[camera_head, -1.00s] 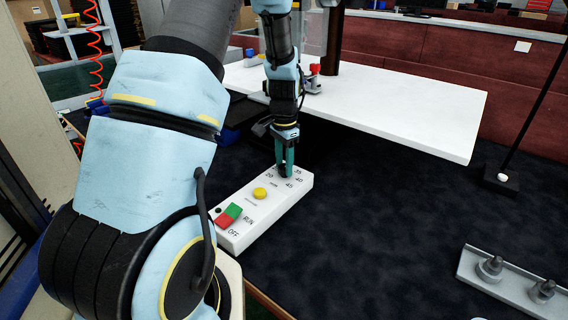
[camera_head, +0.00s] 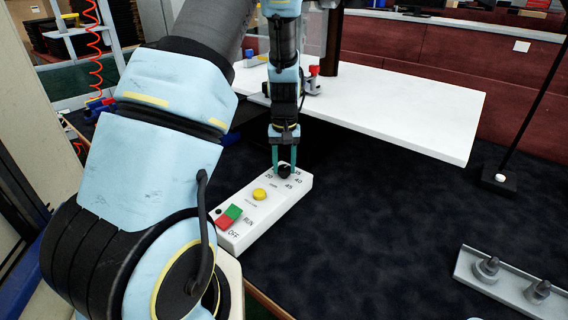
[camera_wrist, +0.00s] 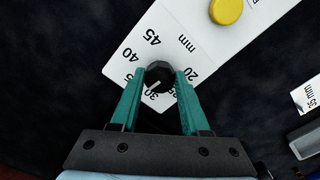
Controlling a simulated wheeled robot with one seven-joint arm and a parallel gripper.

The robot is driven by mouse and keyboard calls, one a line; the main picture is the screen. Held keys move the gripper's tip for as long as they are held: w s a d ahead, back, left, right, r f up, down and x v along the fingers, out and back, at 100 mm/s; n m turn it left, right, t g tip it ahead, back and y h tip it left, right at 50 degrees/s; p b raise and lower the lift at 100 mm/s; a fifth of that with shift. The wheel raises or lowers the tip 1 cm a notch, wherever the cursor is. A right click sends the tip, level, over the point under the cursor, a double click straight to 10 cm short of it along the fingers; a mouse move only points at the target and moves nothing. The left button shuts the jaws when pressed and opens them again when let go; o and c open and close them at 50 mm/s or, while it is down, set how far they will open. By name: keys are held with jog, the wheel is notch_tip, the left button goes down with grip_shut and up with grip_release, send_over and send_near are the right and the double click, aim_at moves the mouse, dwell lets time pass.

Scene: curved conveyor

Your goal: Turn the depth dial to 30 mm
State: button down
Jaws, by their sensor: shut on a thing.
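The depth dial is a small black knob (camera_wrist: 159,74) on a white control box (camera_head: 290,203), ringed by numbers from 20 to 45 with "mm". It also shows in the head view (camera_head: 284,171). In the wrist view a pale pointer line on the knob points down and left, toward the 30 mark (camera_wrist: 152,97). My gripper (camera_wrist: 160,76) has its two teal fingers on either side of the knob, shut on it. It comes down from above in the head view (camera_head: 284,164). The fingers partly cover the 35 and 25 marks.
The same box carries a yellow button (camera_head: 259,194) and a red-green RUN/OFF switch (camera_head: 229,216). A white table (camera_head: 400,105) stands behind. A metal bracket with knobs (camera_head: 505,280) lies at the right. The dark surface between is clear.

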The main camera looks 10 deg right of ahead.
aim_at(284, 168)
jog(key=n+p, duration=0.1)
jog(key=n, duration=0.5)
jog(key=shift+p, duration=0.3)
dwell(0.4)
jog(key=shift+c, duration=1.9)
grip_release()
jog(key=shift+r, duration=0.1)
notch_tip(284, 168, up, 11)
jog(key=b, duration=0.1)
jog(key=shift+b, duration=0.35)
